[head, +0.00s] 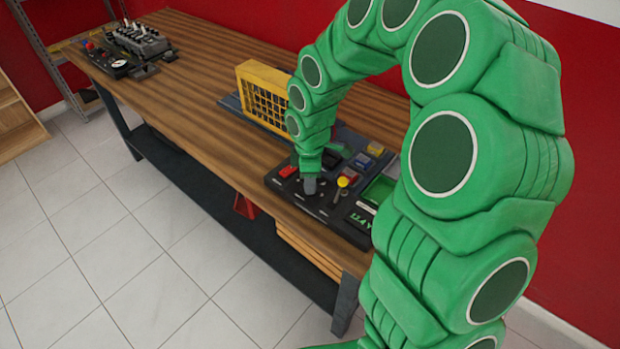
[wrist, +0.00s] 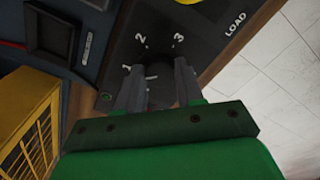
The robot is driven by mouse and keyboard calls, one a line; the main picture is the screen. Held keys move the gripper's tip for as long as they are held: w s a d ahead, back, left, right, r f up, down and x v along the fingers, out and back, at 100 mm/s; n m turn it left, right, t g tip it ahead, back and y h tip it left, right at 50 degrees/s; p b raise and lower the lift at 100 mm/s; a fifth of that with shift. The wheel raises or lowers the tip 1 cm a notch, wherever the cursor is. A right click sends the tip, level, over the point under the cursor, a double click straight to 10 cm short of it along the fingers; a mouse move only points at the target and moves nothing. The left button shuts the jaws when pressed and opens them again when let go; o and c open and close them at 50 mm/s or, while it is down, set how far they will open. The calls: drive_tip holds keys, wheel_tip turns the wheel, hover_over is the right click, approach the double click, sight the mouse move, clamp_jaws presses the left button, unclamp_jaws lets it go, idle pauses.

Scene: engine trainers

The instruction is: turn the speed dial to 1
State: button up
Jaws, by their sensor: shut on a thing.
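The speed dial (wrist: 161,66) is a dark round knob on a black control panel (head: 345,221). White marks 1, 2 and 3 are printed around it, with 1 on the left, 2 above left and 3 above right in the wrist view. My gripper (wrist: 160,84) has its two grey fingers on either side of the dial, shut on it. A short white line shows near the 1, beside the left finger. The fingers hide part of the dial, and I cannot tell which number it points to. In the head view my gripper (head: 310,186) reaches down onto the panel.
A yellow grille guard (head: 264,95) stands behind the panel on the wooden bench (head: 190,110). A yellow-topped knob (head: 342,182), a red button (head: 288,170) and a green display (head: 378,190) are close to my gripper. Another trainer (head: 137,42) stands at the far end.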

drive_tip(key=shift+m, duration=0.8)
drive_tip(key=o, duration=1)
drive_tip(key=shift+o, duration=0.2)
drive_tip(key=shift+r, duration=0.1)
wheel_tip(320, 180, up, 7)
drive_tip(key=shift+r, duration=0.35)
